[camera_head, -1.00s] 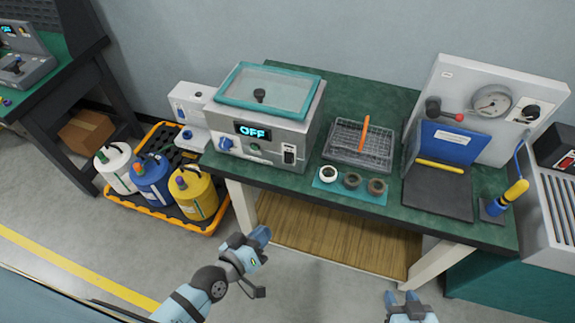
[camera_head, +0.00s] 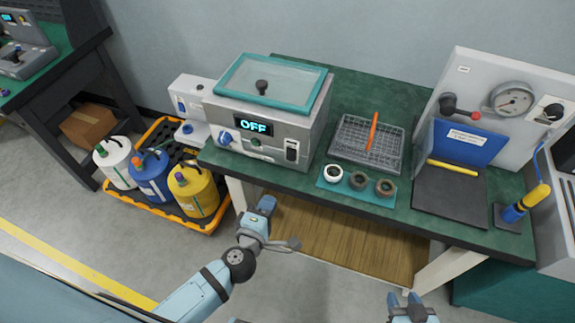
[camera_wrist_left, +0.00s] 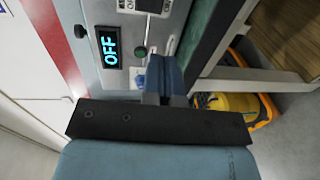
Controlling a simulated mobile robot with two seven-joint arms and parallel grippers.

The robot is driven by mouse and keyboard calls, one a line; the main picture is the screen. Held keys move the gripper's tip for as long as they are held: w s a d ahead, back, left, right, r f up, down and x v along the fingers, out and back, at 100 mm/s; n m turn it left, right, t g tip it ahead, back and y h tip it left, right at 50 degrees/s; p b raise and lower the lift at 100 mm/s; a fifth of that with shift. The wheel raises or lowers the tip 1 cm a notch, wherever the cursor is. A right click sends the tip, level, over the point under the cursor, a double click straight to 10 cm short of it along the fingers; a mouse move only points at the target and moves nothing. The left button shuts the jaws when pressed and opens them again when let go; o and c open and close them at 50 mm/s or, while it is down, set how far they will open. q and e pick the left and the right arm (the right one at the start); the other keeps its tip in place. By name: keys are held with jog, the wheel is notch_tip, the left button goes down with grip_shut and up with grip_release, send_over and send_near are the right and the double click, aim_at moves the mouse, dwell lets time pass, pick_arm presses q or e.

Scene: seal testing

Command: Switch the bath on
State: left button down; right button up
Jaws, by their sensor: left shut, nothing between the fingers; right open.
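The bath (camera_head: 290,128) is a grey box with a teal-framed glass lid (camera_head: 272,84) on the green bench. Its display (camera_head: 254,127) reads OFF in blue. Below and beside it on the front are a blue knob (camera_head: 226,138), a small green button (camera_head: 256,142) and a black rocker switch (camera_head: 291,150). My left gripper (camera_head: 266,205) is shut and empty, below and in front of the bath, apart from it. In the left wrist view, its fingers (camera_wrist_left: 165,72) point toward the front panel, near the green button (camera_wrist_left: 141,51) and display (camera_wrist_left: 109,47). My right gripper (camera_head: 404,299) is open and empty at the bottom edge.
A wire basket (camera_head: 350,140) with an orange stick and a teal mat (camera_head: 329,185) with three rings lie right of the bath. A panel with a gauge (camera_head: 513,98) stands further right. Jugs sit in an orange tray (camera_head: 150,205) on the floor at left.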

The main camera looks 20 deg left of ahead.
aim_at(290, 161)
pick_arm(q)
jog(key=w, duration=0.4)
jog(key=w+f, duration=0.1)
jog(key=w, duration=0.9)
jog(key=shift+d+f, duration=0.25)
jog(key=shift+f, duration=0.1)
jog(key=shift+w+r, duration=0.1)
jog(key=shift+f, duration=0.2)
